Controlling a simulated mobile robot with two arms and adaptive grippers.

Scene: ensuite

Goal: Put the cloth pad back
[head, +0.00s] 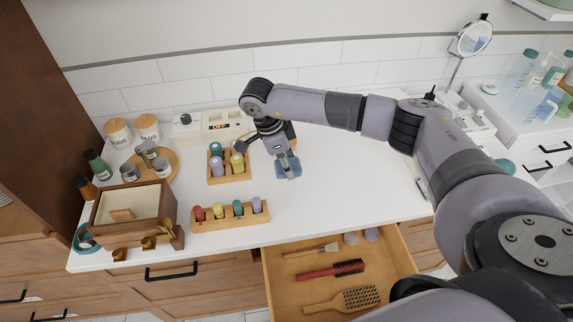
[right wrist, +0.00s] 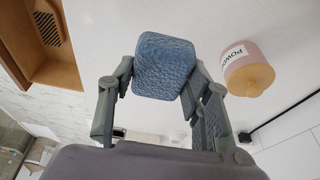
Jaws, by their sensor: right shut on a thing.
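The cloth pad (head: 290,168) is a small blue textured square with rounded corners. It also shows in the right wrist view (right wrist: 160,66), between the fingertips. My right gripper (head: 284,157) is shut on the pad and holds it over the white counter, right of the small rack of bottles. In the right wrist view my right gripper (right wrist: 160,80) has one finger on each side of the pad. Whether the pad touches the counter cannot be told. My left gripper is not in view.
A pink powder container (right wrist: 247,68) stands close by the gripper. A bottle rack (head: 230,211), a wooden box (head: 168,236) and lidded jars (head: 118,132) are to the left. An open drawer (head: 283,268) holds brushes. The counter's right middle is clear.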

